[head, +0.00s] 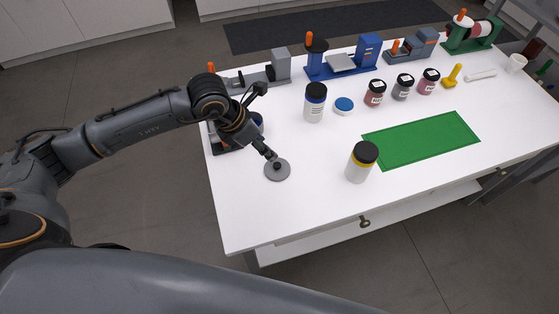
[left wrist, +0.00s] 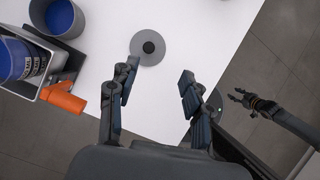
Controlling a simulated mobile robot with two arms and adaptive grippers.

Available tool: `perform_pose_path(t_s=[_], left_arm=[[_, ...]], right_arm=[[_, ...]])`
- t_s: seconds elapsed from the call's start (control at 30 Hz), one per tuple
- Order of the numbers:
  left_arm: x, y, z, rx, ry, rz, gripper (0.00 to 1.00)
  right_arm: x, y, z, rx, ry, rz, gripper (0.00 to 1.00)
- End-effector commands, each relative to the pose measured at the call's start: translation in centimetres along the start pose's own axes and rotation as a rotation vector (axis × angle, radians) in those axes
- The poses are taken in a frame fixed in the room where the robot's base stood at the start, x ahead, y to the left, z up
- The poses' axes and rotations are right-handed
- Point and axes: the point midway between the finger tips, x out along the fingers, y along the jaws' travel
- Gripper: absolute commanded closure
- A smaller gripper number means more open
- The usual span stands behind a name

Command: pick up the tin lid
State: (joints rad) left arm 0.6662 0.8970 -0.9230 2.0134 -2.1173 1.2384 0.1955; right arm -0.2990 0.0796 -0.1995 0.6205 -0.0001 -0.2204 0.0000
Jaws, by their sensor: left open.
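The tin lid (head: 277,170) is a flat grey disc with a small dark knob. It lies on the white table near the left end, apart from other objects. In the left wrist view the lid (left wrist: 149,47) is at the top centre, knob up. My left gripper (head: 267,154) is beside and above it in the head view. In the left wrist view, my left gripper (left wrist: 158,82) is open and empty, with the lid beyond its two fingers. A dark arm end, seemingly my right gripper (left wrist: 240,97), shows over the floor at the right; its opening is unclear.
A holder with an orange handle (left wrist: 65,97) and blue-filled containers stands close left in the wrist view. A white jar with a black lid (head: 361,163) stands right of the tin lid, by a green mat (head: 425,140). The white table (head: 300,215) is bare in front.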

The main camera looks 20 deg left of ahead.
Motion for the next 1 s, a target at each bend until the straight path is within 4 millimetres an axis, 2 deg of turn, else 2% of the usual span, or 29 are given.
perform_pose_path(t_s=[0.03,0.13,0.5,0.77,0.9,1.0], left_arm=[[-0.1,0.9,-0.4,0.006,0.022,0.032,0.51],[0.6,1.7,-0.9,0.009,0.046,0.058,0.51],[7.2,1.9,-1.1,0.009,0.044,0.056,0.51],[9.0,1.8,-1.3,0.010,0.044,0.054,0.51],[11.0,1.5,-1.7,0.010,0.045,0.055,0.51],[12.4,1.6,-1.8,0.008,0.043,0.054,0.51]], right_arm=[[0.0,-0.3,0.0,0.000,0.000,-0.004,0.57],[-0.3,-0.7,-0.1,0.000,0.001,-0.008,0.57],[-1.5,-0.4,0.1,-0.002,-0.002,-0.005,0.57],[-2.2,0.1,0.1,-0.001,-0.003,0.001,0.57],[-3.3,0.2,0.0,0.000,-0.003,0.002,0.57],[-3.3,0.2,0.0,0.000,-0.003,0.002,0.57]])
